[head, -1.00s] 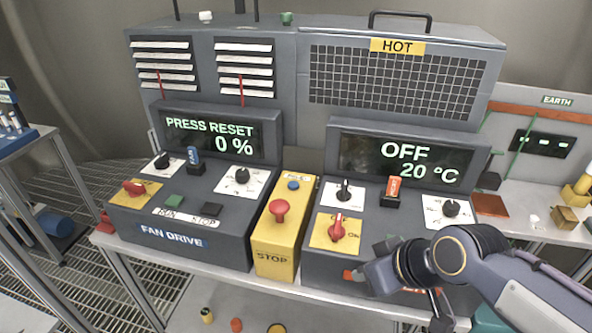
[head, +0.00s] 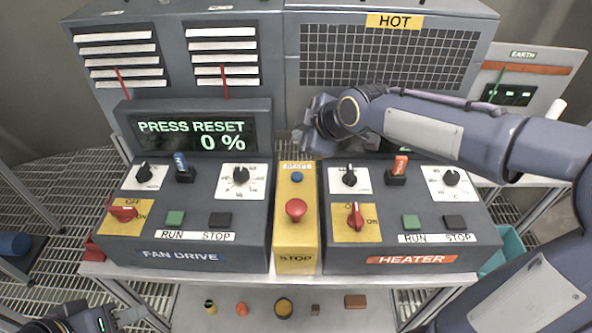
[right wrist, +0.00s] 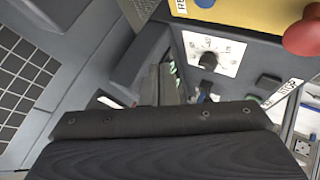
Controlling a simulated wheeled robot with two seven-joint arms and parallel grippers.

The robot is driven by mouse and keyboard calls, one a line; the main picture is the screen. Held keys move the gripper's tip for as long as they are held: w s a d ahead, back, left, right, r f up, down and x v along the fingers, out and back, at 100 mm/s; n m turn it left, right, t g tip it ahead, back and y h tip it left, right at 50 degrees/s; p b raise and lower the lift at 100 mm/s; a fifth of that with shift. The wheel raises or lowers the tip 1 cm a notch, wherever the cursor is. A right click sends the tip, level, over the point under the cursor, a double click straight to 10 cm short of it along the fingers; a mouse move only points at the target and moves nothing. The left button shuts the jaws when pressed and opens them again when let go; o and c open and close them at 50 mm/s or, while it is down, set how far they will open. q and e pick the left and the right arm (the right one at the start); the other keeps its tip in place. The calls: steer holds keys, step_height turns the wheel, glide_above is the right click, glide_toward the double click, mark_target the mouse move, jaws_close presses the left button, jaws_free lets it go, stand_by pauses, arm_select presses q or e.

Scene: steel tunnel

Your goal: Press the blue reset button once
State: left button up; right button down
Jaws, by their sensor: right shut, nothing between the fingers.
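The blue reset button (head: 297,177) is a small round cap near the top of the yellow stop box (head: 283,240), between the two control consoles. A large red mushroom button (head: 296,210) sits below it on the same box. In the right wrist view the blue button (right wrist: 205,2) is cut by the top edge. My right gripper (head: 312,138) is shut and empty, just behind and above the yellow box, apart from the blue button. My left gripper (head: 128,318) is low at the bottom left, partly out of frame; its jaw state is unclear.
The fan drive console (head: 180,255) stands left, its display (head: 195,135) reading "PRESS RESET 0 %". The heater console (head: 425,260) stands right, with my right arm across its display. Knobs, switches and green and black buttons surround the box. Small loose parts lie below.

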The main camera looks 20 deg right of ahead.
steer(key=b, duration=0.6)
glide_above(301, 178)
step_height(301, 178, down, 8)
steer(key=shift+r, duration=0.1)
steer(key=shift+f+b, duration=0.4)
steer(key=shift+f, duration=0.1)
steer(key=shift+f, duration=0.1)
stand_by(1.4)
steer(key=shift+f+b, duration=0.3)
steer(key=shift+b, duration=0.25)
steer(key=shift+f+b, duration=0.5)
stand_by(0.5)
steer(key=shift+r, duration=0.1)
steer(key=shift+r+p, duration=0.5)
steer(key=shift+r, duration=0.3)
